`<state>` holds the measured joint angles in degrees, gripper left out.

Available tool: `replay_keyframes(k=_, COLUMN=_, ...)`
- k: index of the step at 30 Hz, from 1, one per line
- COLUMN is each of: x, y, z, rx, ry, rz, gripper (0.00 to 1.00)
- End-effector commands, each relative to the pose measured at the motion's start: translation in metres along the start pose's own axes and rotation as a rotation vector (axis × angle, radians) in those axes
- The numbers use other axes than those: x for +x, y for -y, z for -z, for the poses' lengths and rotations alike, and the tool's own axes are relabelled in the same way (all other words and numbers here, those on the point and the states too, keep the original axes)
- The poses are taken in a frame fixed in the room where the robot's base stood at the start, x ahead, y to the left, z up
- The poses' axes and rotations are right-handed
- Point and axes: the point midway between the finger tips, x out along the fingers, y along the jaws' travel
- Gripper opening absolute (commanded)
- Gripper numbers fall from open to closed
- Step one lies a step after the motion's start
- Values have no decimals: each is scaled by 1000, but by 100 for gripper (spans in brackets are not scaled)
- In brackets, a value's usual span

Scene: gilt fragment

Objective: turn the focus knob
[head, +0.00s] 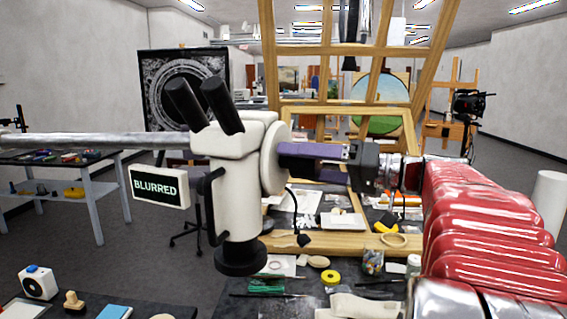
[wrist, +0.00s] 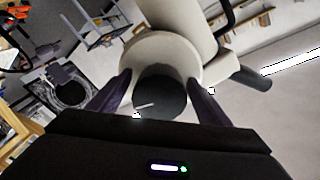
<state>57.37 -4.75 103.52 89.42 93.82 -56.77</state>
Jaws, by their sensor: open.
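The white microscope (head: 237,200) with black eyepieces hangs from a horizontal bar in the middle of the head view. A sign (head: 160,187) on its left side reads "BLURRED". In the wrist view the focus knob (wrist: 162,98) is a dark round disc with a short white mark, in front of a pale round housing (wrist: 150,48). My gripper (head: 285,157) comes from the right, its tips close to the housing. In the wrist view my gripper (wrist: 158,84) is open, with one dark finger on each side of the knob. I cannot tell whether they touch it.
A wooden easel frame (head: 375,115) stands behind my gripper. The dark worktable (head: 225,307) below holds a yellow tape roll (head: 331,277), a jar (head: 373,262) and other small items. A side table (head: 85,160) with tools stands at the left.

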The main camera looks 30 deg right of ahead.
Motion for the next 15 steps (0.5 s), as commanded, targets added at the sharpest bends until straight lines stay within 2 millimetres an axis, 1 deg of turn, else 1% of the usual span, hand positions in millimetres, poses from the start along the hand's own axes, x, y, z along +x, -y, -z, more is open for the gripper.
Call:
replay_keyframes(k=9, x=2, y=0, z=0, rx=0, ry=0, rz=0, gripper=70)
replay_keyframes(k=15, x=2, y=0, z=0, rx=0, ry=1, rz=0, gripper=56)
